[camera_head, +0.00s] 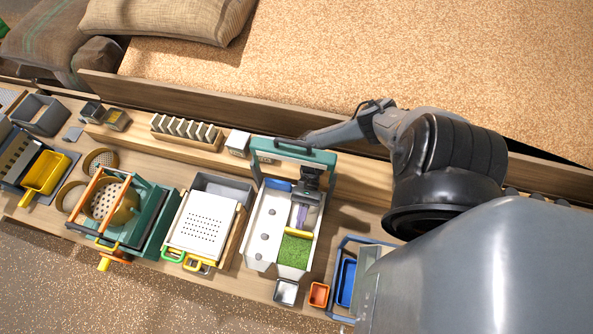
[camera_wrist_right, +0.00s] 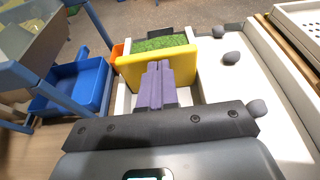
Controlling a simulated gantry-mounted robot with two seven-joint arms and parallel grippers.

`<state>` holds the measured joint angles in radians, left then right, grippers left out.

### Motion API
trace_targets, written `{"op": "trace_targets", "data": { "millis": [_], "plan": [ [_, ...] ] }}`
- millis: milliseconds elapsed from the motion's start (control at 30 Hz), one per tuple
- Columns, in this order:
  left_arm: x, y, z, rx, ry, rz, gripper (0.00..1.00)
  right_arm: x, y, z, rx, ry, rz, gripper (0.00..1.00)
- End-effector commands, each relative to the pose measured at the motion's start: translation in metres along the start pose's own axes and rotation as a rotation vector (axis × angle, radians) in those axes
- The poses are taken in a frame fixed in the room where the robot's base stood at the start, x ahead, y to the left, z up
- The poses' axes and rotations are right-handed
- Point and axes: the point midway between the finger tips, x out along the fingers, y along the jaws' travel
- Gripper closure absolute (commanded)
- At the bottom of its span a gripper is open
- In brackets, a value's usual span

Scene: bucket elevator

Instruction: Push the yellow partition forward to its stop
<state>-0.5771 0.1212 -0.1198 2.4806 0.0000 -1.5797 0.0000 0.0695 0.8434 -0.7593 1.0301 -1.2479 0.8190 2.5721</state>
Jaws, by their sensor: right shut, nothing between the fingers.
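The yellow partition (camera_head: 298,233) stands across the right lane of a white box (camera_head: 262,238) with a green frame. In the right wrist view the partition (camera_wrist_right: 190,58) is upright, with green grass-like material (camera_wrist_right: 160,43) on its far side. My right gripper (camera_head: 301,222) is inside the same lane, on the other side of the partition from the green material. Its purple fingers (camera_wrist_right: 156,70) are shut and empty, pointing at the partition's face. They overlap the partition in the wrist view, but I cannot tell whether they touch it. My left gripper is not in view.
Grey knobs (camera_wrist_right: 232,57) sit on the white panel beside the lane. A small white container (camera_head: 286,292), an orange bin (camera_head: 318,295) and a blue bin (camera_wrist_right: 90,80) stand near the box. A white perforated tray (camera_head: 204,228) stands to the left.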

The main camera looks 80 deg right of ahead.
Motion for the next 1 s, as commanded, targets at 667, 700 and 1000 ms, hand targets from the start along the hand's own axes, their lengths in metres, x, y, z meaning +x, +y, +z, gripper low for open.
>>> {"op": "trace_targets", "data": {
  "millis": [667,700,1000],
  "plan": [
    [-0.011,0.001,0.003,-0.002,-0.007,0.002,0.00,0.016,0.005,0.005,0.003,0.000,0.001,1.00],
    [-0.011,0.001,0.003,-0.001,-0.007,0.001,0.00,0.013,0.005,0.005,0.004,0.000,0.001,1.00],
    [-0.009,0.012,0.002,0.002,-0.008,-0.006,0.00,-0.034,0.004,0.004,0.004,0.003,0.000,1.00]
  ]
}}
